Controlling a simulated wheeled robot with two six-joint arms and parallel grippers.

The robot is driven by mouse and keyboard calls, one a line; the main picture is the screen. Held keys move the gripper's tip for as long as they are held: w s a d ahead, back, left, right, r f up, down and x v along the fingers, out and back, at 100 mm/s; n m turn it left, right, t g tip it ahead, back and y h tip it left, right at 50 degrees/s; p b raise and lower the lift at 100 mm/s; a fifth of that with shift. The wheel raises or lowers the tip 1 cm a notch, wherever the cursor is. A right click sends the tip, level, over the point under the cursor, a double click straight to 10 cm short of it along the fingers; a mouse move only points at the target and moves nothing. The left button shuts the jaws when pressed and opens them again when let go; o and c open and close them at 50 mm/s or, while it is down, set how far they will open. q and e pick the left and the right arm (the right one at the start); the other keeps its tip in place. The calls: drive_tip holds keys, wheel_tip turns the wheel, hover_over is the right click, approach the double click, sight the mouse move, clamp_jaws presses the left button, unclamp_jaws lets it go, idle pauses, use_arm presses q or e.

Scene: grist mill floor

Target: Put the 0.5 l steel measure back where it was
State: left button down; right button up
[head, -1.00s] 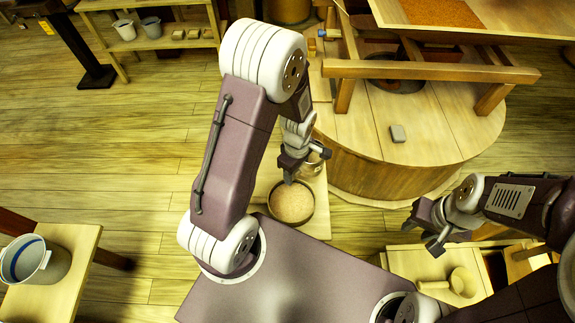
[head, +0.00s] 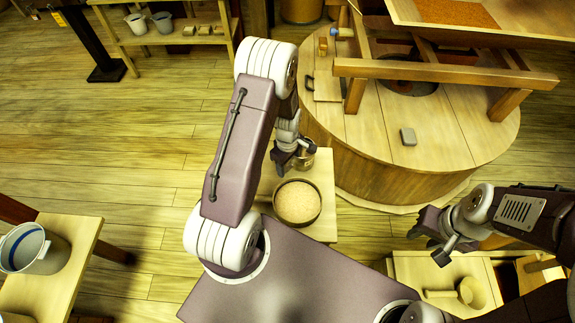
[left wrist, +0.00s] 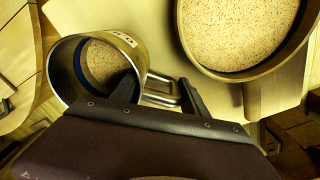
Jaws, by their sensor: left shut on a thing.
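The steel measure (head: 305,158) is partly hidden behind my left gripper (head: 292,160) in the head view. In the left wrist view the measure (left wrist: 70,62) has a dark blue band inside and speckled pale meal showing in it. My left gripper (left wrist: 160,95) is shut on its handle (left wrist: 160,98). The measure is over or on the pale small table (head: 323,222); I cannot tell whether it touches. My right gripper (head: 432,240) is open and empty at the right, over the floor near a low bench.
A round pan of meal (head: 298,203) stands close by on the small table. The round wooden millstone casing (head: 350,165) rises just right of it. A grey pail (head: 38,252) stands on a bench at left. A wooden scoop (head: 468,292) lies on the low bench at right.

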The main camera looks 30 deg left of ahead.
use_arm(q)
drive_tip(key=c, duration=0.6)
unclamp_jaws()
drive_tip(key=shift+f, duration=0.15)
drive_tip(key=shift+r, duration=0.3)
wheel_tip(320, 180, up, 12)
drive_tip(key=p, duration=0.3)
drive_tip(key=shift+s, duration=0.1)
drive_tip(key=s+d+r+m, duration=0.2)
drive_tip(key=s+m, duration=0.1)
drive_tip(key=m, duration=0.2)
drive_tip(key=s+d+r+m, duration=0.2)
drive_tip(key=s+m, duration=0.2)
drive_tip(key=m, duration=0.1)
drive_tip(key=s+d+r+m+t, duration=0.1)
drive_tip(key=s+d+r+m, duration=0.1)
drive_tip(key=s+r+m, duration=0.1)
drive_tip(key=shift+s+d+m, duration=0.35)
drive_tip(key=shift+s+m, duration=0.2)
drive_tip(key=shift+m, duration=0.55)
